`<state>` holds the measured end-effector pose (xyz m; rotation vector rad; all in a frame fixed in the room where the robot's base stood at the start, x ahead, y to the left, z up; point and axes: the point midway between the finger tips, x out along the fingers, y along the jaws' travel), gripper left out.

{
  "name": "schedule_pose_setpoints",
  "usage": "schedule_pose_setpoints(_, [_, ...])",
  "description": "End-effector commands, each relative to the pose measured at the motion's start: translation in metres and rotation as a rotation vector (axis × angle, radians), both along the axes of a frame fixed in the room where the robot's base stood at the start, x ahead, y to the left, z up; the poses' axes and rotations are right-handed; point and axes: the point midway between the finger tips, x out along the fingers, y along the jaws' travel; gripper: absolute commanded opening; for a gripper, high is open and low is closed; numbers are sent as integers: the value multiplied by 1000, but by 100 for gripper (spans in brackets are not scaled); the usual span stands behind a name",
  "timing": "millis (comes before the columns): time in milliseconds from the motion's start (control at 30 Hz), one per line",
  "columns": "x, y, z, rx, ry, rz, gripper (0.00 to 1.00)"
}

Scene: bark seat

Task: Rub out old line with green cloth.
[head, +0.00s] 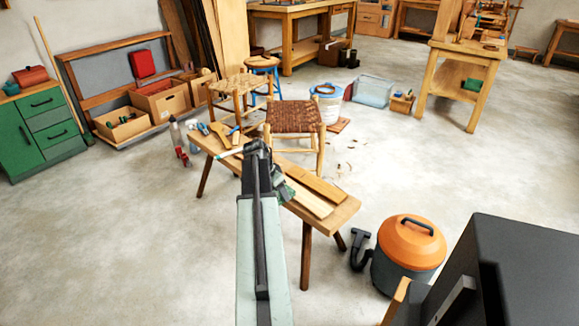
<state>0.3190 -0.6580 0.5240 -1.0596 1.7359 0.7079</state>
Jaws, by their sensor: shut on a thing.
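My arm reaches out over a low wooden bench (346,207). My gripper (275,183) is at its dark far end, mostly hidden behind my own arm, and is shut on a bunched dark green cloth (284,191). The cloth shows just right of the arm, low over the bench by the pale boards (311,199). I cannot tell whether it touches them. No old line can be made out at this size.
Small tools and a yellowish block (220,134) lie on the bench's left end. A woven-seat stool (295,117) stands close behind the bench. An orange and grey vacuum (410,245) stands to the right. Open floor lies at left.

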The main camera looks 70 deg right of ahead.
Motion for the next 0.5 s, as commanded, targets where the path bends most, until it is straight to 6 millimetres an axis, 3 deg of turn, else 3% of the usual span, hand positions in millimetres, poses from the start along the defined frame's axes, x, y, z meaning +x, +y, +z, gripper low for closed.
schedule_pose_setpoints(33, [3,-25,7,0,0,-3,26])
schedule_pose_setpoints(100, [4,-56,13,-1,0,-5,26])
schedule_pose_setpoints(300, [1,-129,24,0,0,-5,26])
schedule_pose_setpoints(400, [-3,-144,26,0,0,-6,26])
schedule_pose_setpoints(500, [-5,-147,25,0,0,-6,26])
